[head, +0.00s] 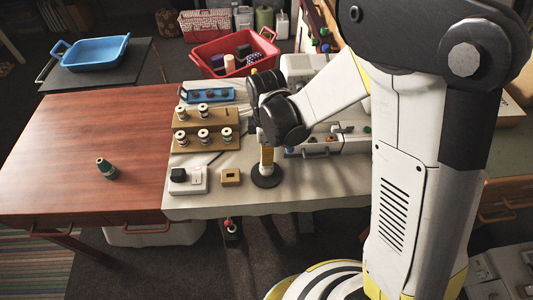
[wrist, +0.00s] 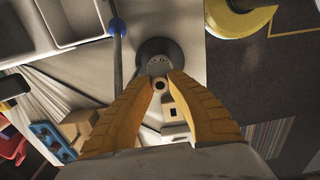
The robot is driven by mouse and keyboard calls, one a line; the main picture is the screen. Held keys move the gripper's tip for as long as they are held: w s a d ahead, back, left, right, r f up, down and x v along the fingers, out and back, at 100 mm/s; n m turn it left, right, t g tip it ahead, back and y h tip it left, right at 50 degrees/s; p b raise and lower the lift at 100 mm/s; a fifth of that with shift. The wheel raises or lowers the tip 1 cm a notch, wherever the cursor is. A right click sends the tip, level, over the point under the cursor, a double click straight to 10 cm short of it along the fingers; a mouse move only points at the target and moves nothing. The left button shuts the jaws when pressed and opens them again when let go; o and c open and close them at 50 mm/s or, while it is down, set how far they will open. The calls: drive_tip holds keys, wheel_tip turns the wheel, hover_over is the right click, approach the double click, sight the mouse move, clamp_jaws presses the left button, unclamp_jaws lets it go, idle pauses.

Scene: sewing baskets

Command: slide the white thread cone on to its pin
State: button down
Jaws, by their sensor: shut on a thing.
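In the head view my gripper (head: 266,156) points down over a round black base (head: 265,181) near the front of the pale cloth. The base also shows in the wrist view (wrist: 150,46), beyond the fingertips. The pin is hidden, so I cannot tell whether the cone is around it or above it.
A wooden block with a square hole (head: 231,177) and a white box (head: 187,181) stand left of the base. A wooden rack (head: 206,123) holds several spools. A sewing machine (head: 345,140) stands to the right.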

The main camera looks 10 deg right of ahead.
drive_tip(key=shift+f+b, duration=0.45)
drive_tip(key=shift+f, duration=0.1)
drive_tip(key=c, duration=1.3)
unclamp_jaws()
drive_tip(key=shift+c, duration=0.2)
drive_tip(key=shift+r, duration=0.15)
wheel_tip(320, 180, up, 12)
drive_tip(key=s+d+r+m+t, duration=0.7)
drive_tip(key=s+d+m, duration=0.3)
drive_tip(key=m, duration=0.7)
drive_tip(key=d+r, duration=0.1)
drive_tip(key=d, duration=0.2)
drive_tip(key=shift+s+d+m, duration=0.25)
drive_tip(key=shift+s+m, duration=0.05)
drive_tip(key=shift+s, duration=0.1)
